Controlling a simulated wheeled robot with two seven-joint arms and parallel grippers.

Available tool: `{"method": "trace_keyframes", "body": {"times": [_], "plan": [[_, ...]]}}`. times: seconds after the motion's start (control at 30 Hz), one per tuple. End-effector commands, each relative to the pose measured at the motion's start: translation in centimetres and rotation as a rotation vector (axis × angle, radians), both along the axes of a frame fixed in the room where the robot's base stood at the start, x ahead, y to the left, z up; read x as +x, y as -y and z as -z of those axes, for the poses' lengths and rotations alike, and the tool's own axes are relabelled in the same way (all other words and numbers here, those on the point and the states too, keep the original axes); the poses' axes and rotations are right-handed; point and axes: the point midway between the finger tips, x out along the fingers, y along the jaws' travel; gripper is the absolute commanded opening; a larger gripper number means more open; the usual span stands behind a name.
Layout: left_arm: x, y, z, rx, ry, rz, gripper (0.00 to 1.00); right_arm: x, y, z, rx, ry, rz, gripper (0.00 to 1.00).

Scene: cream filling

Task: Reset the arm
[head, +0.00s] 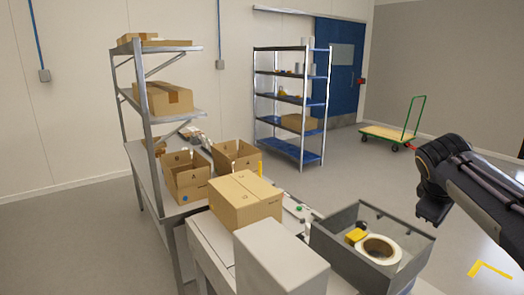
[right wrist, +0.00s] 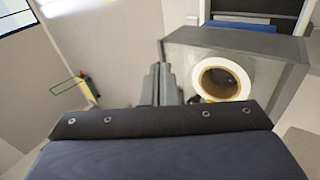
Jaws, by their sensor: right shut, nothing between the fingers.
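My right arm (head: 465,180) comes in from the right edge of the head view, bent and raised beside the grey bin. Its gripper (head: 432,212) hangs down over open floor to the right of the bin and does not touch it. In the right wrist view the two grey fingers (right wrist: 158,84) are together, shut with nothing between them. My left arm and gripper are not in view.
The grey bin (head: 325,238) holds a white tape roll (head: 380,250) and a yellow item (head: 356,235). A closed carton (head: 245,202) and a pale box (head: 280,262) stand left of it. Open cartons (head: 186,180), shelves (head: 290,100) and a green cart (head: 388,134) are farther back.

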Motion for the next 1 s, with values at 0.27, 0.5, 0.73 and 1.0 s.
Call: {"method": "trace_keyframes", "body": {"times": [0.27,0.5,0.73,1.0], "plan": [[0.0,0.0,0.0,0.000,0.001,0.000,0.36,-4.5,-2.7,2.9,0.205,0.052,0.027,0.00],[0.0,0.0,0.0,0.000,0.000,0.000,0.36,-11.3,-8.1,7.0,0.495,0.112,0.099,0.00],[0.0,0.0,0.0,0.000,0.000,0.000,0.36,-20.8,-17.1,13.3,0.877,0.161,0.283,0.00],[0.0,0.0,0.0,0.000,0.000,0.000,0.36,-25.2,-21.7,17.2,1.062,0.172,0.427,0.00]]}}
